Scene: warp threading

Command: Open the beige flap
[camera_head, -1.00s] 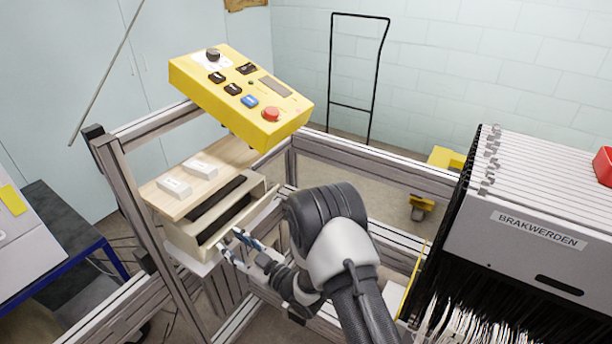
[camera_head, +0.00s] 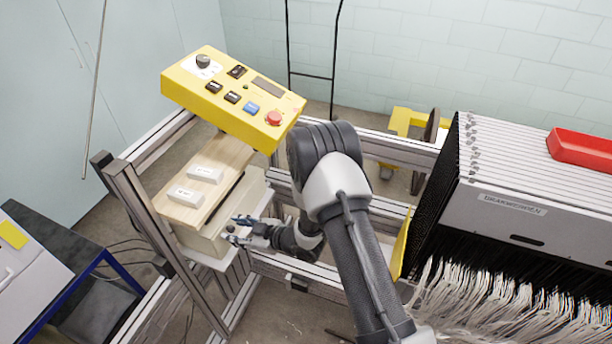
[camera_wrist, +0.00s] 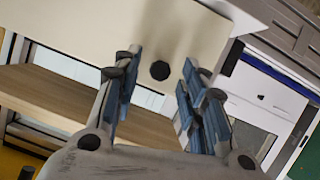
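The beige flap (camera_head: 254,198) is on the beige box under the wooden board, at the left in the head view. A narrow dark slit shows between flap and board. In the wrist view the flap (camera_wrist: 110,28) is a pale panel with a round black knob or hole (camera_wrist: 160,70). My gripper (camera_head: 238,229) is at the flap's face. In the wrist view its blue-padded fingers (camera_wrist: 158,80) are apart, one on each side of the black spot, with nothing visibly clamped. Whether the fingers touch the flap I cannot tell.
The wooden board (camera_head: 207,180) carries two white blocks beside the flap. A yellow control box (camera_head: 232,97) overhangs it. Metal frame rails (camera_head: 150,225) surround the box. A grey rack (camera_head: 530,190) with hanging threads stands at the right.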

